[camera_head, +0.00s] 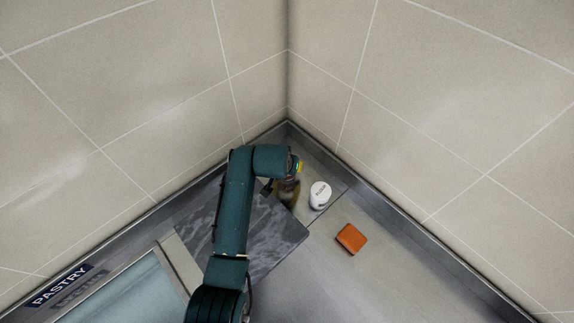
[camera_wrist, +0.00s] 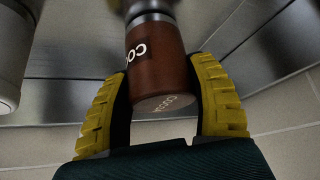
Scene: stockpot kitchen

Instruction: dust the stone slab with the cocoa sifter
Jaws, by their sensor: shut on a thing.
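The cocoa sifter (camera_wrist: 158,55) is a brown cylinder with white lettering, and the flat end towards the wrist camera is lettered too. My gripper (camera_wrist: 163,108), with yellow ribbed fingers, is shut around it. In the head view the sifter (camera_head: 287,192) is small and blurred, partly hidden by my gripper (camera_head: 283,183). It is near the far right edge of the stone slab (camera_head: 278,238). The slab is dark grey and lies flat on the counter, with my arm covering part of it. I cannot tell the sifter's exact height or tilt.
A white labelled shaker (camera_head: 320,194) stands close to the right of my gripper and shows at the left of the wrist view (camera_wrist: 12,50). An orange-brown block (camera_head: 351,239) lies on clear counter. Tiled walls meet behind; a "PASTRY" sign (camera_head: 62,287) is front left.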

